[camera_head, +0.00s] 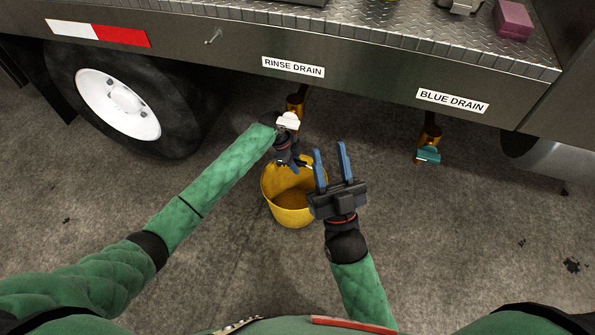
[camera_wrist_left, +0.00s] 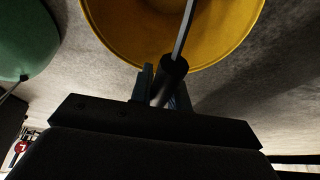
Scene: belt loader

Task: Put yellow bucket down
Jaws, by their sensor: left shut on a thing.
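The yellow bucket (camera_head: 290,207) is upright below the truck's side, near the rinse drain pipe (camera_head: 295,101). My left gripper (camera_head: 294,165) is at the bucket's upper rim and is shut on its handle. In the left wrist view the fingers (camera_wrist_left: 165,92) close around the black handle grip (camera_wrist_left: 170,78), with the bucket (camera_wrist_left: 130,30) behind it. I cannot tell whether the bucket's bottom touches the concrete floor (camera_head: 230,265). My right gripper (camera_head: 333,163) is open and empty, to the right of the bucket in the head view.
A truck wheel (camera_head: 118,105) stands at the left. The blue drain pipe with a teal valve handle (camera_head: 428,155) hangs at the right. The rinse drain has a white part (camera_head: 288,121) close to my left wrist. A pink block (camera_head: 512,20) lies on the metal deck.

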